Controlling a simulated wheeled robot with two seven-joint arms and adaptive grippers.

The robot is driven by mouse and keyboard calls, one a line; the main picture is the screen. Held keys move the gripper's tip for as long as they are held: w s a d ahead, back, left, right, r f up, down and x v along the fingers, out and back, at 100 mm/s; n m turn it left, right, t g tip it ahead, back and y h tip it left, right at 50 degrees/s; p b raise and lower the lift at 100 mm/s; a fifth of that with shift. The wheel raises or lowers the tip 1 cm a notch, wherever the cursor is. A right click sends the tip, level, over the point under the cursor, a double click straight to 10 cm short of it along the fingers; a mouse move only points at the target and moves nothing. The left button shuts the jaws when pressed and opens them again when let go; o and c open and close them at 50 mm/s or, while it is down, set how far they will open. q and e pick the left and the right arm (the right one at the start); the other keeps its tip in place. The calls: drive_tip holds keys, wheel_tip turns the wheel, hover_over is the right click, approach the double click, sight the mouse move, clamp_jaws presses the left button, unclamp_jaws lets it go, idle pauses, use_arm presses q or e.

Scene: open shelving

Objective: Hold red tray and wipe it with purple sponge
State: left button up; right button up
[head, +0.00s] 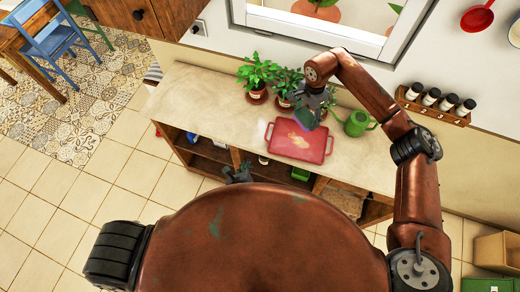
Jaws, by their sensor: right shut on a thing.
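The red tray (316,154) lies flat on the pale counter, with a handle at each end and a yellowish stain on its middle. My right gripper (311,108) is above the tray's back edge, shut on the purple sponge (304,118). The sponge is small and partly hidden by the gripper; I cannot tell whether it touches the tray. My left gripper (238,172) is by the counter's front edge, left of and nearer than the tray, and apart from it. Its fingers are too small and dark to tell open from shut.
Potted plants (257,78) stand behind the tray along the wall. A green watering can (356,123) stands close to its right. A spice rack (433,104) hangs on the wall at right. The counter (205,105) left of the tray is clear. Open shelves lie below.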

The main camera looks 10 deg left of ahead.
use_arm(q)
drive_tip(key=w+d+r+m+t+h, duration=0.1)
drive_tip(key=d+r+m+t, duration=0.15)
drive_tip(key=r, duration=0.45)
drive_tip(key=w+d+r+m+t, duration=0.1)
drive_tip(key=d+r+m, duration=0.3)
drive_tip(key=r, duration=0.3)
drive_tip(key=shift+g, duration=0.25)
drive_tip(key=x, duration=1.2)
clamp_jaws()
use_arm(e)
wheel_tip(320, 180, down, 9)
idle(0.6)
drive_tip(key=shift+f, duration=0.1)
